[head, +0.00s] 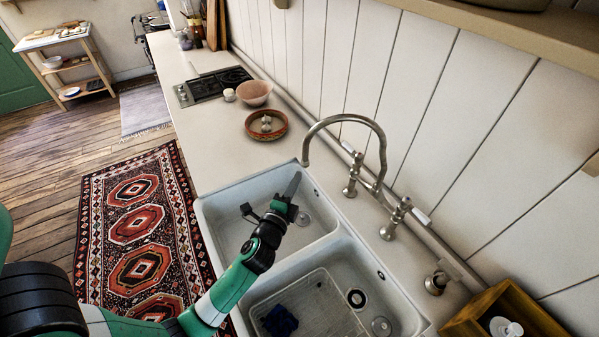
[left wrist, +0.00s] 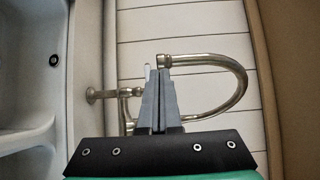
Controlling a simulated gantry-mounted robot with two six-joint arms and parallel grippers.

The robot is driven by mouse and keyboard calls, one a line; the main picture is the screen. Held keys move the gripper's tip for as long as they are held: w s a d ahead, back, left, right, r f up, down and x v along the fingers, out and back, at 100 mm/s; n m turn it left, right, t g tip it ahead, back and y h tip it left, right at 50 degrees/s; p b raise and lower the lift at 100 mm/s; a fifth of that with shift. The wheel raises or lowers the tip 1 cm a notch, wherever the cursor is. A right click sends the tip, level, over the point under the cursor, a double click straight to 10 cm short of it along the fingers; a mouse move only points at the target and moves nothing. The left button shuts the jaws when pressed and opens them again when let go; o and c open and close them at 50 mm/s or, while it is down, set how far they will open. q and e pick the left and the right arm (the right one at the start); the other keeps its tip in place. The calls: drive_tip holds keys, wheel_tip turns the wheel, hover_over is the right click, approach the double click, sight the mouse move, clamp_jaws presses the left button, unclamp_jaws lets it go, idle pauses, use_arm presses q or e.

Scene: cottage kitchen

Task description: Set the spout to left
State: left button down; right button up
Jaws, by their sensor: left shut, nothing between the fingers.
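The metal spout (head: 352,119) arches from the tap at the back of the sink out to the left, and its open end hangs over the left basin (head: 213,213). My left gripper (head: 297,175) is shut and empty over that basin, with its fingers pointing up just below and left of the spout's end. In the left wrist view the shut fingers (left wrist: 158,72) overlap the spout's end, and the spout (left wrist: 240,80) curves away to the right. I cannot tell whether they touch. My right gripper is not in view.
Two tap handles (head: 395,218) flank the spout's base. The right basin (head: 413,313) holds a rack and a dark blue item (head: 280,321). A brown dish (head: 251,130) and a pink bowl (head: 254,93) stand on the counter to the left. A wooden box (head: 480,312) is at the right.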

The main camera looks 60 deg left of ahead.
use_arm(q)
drive_tip(key=shift+x, duration=1.4)
drive_tip(key=a, duration=0.1)
drive_tip(key=w+a, duration=0.1)
drive_tip(key=shift+a, duration=0.4)
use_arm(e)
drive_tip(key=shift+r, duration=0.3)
use_arm(q)
drive_tip(key=s+a+v, duration=0.1)
drive_tip(key=v, duration=1.3)
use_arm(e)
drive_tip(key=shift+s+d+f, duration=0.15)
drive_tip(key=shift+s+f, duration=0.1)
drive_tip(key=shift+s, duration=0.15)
